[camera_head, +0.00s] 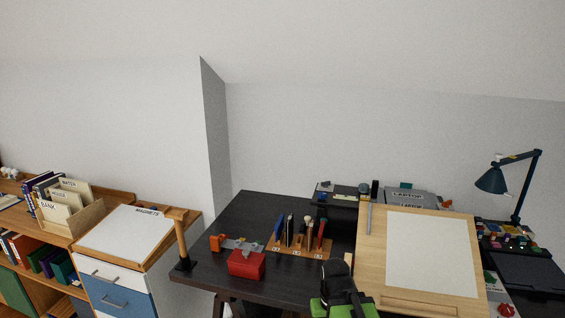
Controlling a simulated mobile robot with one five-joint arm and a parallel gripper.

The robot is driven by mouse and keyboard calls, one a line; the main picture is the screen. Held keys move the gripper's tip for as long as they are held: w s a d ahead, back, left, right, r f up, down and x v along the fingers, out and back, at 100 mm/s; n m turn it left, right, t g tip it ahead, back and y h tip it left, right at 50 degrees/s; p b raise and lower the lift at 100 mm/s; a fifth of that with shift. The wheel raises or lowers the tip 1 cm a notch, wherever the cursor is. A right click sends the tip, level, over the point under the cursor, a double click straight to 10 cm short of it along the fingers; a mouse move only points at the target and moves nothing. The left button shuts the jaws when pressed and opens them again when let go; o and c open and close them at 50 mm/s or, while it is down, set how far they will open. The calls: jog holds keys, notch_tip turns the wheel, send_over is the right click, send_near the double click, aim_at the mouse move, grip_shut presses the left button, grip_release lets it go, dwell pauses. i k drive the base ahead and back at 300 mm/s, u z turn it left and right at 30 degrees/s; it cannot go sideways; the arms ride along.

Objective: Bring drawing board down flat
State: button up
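The drawing board (370,268) is a light wooden panel on the right side of the dark desk. A large white sheet (432,252) lies on it, and a ledge (420,305) runs along its lower edge. It appears tilted up, with its far edge higher than the near one. My gripper (340,290), black with green parts, is at the bottom of the view, just left of the board's lower left corner. I cannot tell whether it touches the board. Its fingers do not show clearly.
The dark desk (240,215) holds a red box (246,264) and a wooden organizer (292,246) left of my gripper. A teal lamp (492,180) stands behind right. A rear shelf carries a laptop (405,197). A wooden post (181,240) stands at the desk's left edge.

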aim_at(420, 262)
jog(key=z, duration=4.55)
jog(key=i, duration=0.1)
jog(key=u, duration=2.5)
jog(key=k, duration=1.1)
jog(key=u, duration=2.2)
jog(key=i, duration=1.05)
jog(key=z, duration=0.05)
